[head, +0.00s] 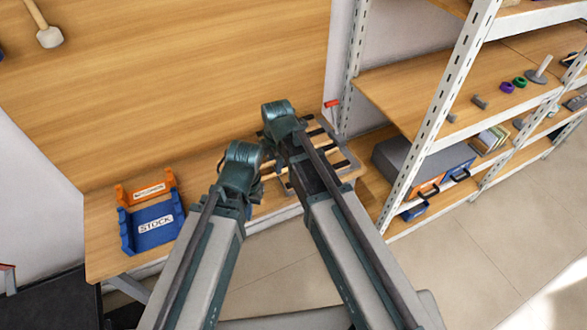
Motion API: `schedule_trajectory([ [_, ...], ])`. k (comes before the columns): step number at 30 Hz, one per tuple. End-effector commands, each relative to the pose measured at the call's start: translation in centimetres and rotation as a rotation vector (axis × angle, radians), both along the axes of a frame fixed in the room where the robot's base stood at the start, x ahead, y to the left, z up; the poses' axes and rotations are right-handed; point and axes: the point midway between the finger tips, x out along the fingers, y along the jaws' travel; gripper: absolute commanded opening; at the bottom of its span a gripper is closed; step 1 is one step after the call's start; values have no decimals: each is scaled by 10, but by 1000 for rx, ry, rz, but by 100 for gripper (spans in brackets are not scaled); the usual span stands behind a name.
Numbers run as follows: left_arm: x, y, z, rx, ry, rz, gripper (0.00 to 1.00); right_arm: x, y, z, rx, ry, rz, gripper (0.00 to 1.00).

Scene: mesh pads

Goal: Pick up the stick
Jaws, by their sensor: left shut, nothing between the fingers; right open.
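My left gripper (243,168) is at the end of the arm on the left, over the front of the wooden bench. It is shut with nothing in it. My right gripper (282,122) is just above and to the right of it in the picture, over the bench near a slatted rack. It is open and empty. The arm links hide most of both sets of fingers. Several dark bars lie across the slatted rack (335,146); I cannot tell whether one of them is the stick. The arms cover part of the rack.
A blue bin labelled STOCK (154,226) and an orange bin (147,189) sit on the bench's left end. Metal shelving (446,107) with small parts stands at the right. A mallet (48,36) hangs on the wooden back panel. Floor shows at right.

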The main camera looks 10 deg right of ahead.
Motion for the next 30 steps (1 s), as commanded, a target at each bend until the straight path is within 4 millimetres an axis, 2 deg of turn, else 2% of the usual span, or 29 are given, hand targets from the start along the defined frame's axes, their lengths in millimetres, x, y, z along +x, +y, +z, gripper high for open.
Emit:
schedule_trajectory([
  [12, 0, 0, -48, 0, 0, 0, 0, 5, 1, -48, 0, 0, 0, 53],
  [22, 0, 0, -50, 0, 0, 0, 0, 6, 1, -50, 0, 0, 0, 53],
  [23, 0, 0, -50, 0, 0, 0, 0, 6, 1, -50, 0, 0, 0, 49],
  [30, 0, 0, -50, 0, 0, 0, 0, 5, 1, -50, 0, 0, 0, 6],
])
